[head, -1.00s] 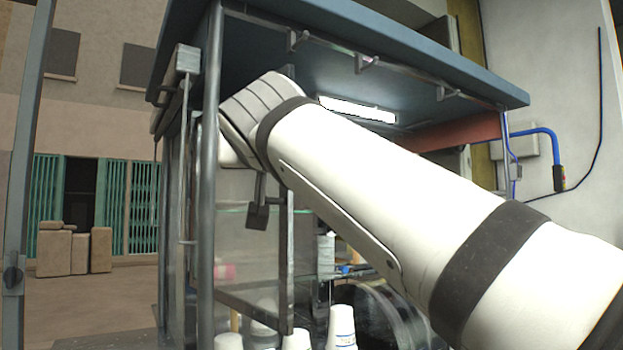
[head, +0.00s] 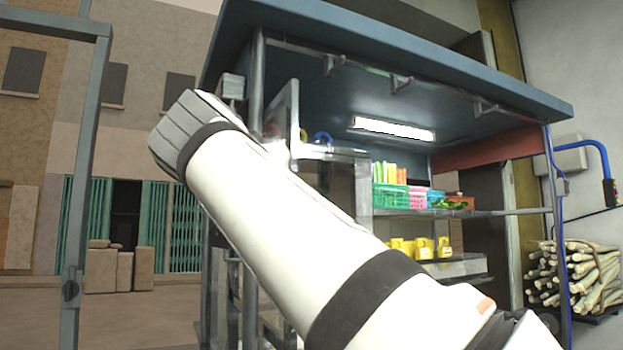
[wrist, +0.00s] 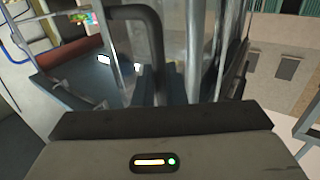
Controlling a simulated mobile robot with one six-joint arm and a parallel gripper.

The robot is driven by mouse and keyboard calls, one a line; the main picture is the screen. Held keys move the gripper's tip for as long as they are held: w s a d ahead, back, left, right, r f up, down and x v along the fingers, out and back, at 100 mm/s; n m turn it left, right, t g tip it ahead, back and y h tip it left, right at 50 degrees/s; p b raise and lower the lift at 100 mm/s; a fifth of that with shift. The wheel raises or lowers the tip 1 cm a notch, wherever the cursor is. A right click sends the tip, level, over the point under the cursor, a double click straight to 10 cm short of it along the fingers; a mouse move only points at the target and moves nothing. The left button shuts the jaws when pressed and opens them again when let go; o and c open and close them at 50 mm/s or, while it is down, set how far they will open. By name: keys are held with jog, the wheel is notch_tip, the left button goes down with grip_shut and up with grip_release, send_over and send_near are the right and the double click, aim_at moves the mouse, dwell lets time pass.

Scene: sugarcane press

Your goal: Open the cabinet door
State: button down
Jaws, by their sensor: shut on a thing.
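The cabinet is a metal-framed stall with a blue-grey top (head: 400,60). A metal-framed clear panel, which looks like the cabinet door (head: 294,118), shows behind my arm in the head view and stands out at an angle from the front. In the wrist view, my gripper (wrist: 160,84) has its two dark fingers closed around a dark bent bar, the door handle (wrist: 152,35). In the head view my white arm hides my gripper, the handle and the lower part of the door.
Inside, a shelf holds coloured baskets (head: 390,195), with yellow cups (head: 424,248) below. A bundle of cane (head: 580,275) lies at the right. A metal post (head: 76,200) stands at the left. Open floor (head: 130,320) lies left of the cabinet.

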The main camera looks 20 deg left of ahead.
jog(key=shift+f, duration=0.3)
jog(key=c, duration=1.7)
grip_release()
jog(key=shift+r, duration=0.1)
jog(key=shift+o, duration=0.3)
jog(key=shift+d, duration=0.1)
jog(key=shift+s+r, duration=0.1)
jog(key=s+d+b, duration=0.1)
jog(key=s, duration=0.6)
jog(key=shift+s, duration=0.3)
